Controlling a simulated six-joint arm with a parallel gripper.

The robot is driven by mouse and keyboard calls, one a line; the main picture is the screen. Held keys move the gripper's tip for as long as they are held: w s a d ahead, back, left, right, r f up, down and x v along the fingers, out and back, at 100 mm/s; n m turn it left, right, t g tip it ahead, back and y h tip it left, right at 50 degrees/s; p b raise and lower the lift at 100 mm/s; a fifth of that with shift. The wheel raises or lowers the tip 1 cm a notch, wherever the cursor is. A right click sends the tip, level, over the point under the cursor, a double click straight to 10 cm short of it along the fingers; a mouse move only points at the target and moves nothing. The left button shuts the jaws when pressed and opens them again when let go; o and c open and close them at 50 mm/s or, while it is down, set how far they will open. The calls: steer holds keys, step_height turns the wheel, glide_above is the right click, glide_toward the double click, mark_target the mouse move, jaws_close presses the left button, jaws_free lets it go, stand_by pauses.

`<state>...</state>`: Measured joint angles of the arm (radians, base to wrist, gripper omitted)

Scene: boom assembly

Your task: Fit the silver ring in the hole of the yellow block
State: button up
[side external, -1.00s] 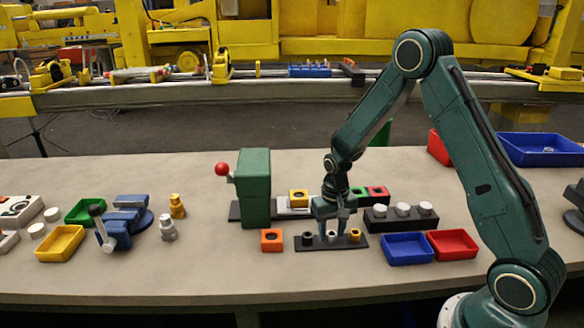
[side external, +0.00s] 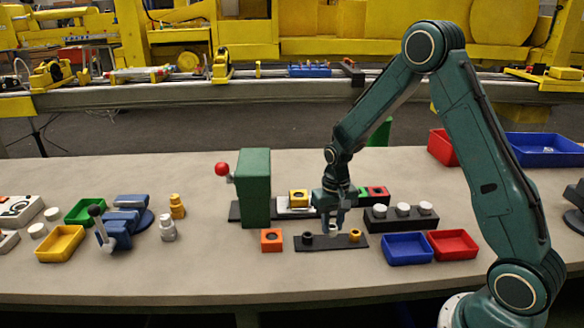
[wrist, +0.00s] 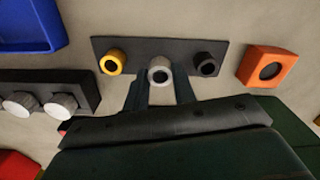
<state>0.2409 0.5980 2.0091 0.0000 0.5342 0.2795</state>
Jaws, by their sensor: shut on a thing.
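My gripper (side external: 333,225) is shut on the silver ring (wrist: 160,71), which shows between the two fingertips in the wrist view, its hole facing the camera. In the side view the fingertips are just above the middle of the dark rack (side external: 322,242), and the ring is small there. The yellow block (side external: 298,197) with a dark hole in its top sits on a light plate behind and left of my gripper. The yellow block does not show in the wrist view.
A black ring (side external: 307,237) and a gold ring (side external: 355,236) stand on the rack, either side of my gripper. An orange block (side external: 271,240) lies left. The green press (side external: 254,187) stands left of the yellow block. White-topped pegs (side external: 402,211) and bins (side external: 408,249) are right.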

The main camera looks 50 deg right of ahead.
steer(key=shift+r, duration=0.2)
stand_by(0.3)
steer(key=shift+w+d+r, duration=0.1)
steer(key=shift+w+d, duration=0.05)
steer(key=shift+w, duration=0.3)
steer(key=w+d+r, duration=0.2)
steer(key=w+r, duration=0.2)
steer(key=w, duration=0.3)
steer(key=w+d+r, duration=0.3)
steer(key=w+r, duration=0.1)
steer(key=w, duration=0.4)
steer(key=shift+w+d+r, duration=0.2)
steer(key=shift+f, duration=0.15)
steer(key=shift+f, duration=2.25)
steer(key=shift+f, duration=1)
stand_by(0.5)
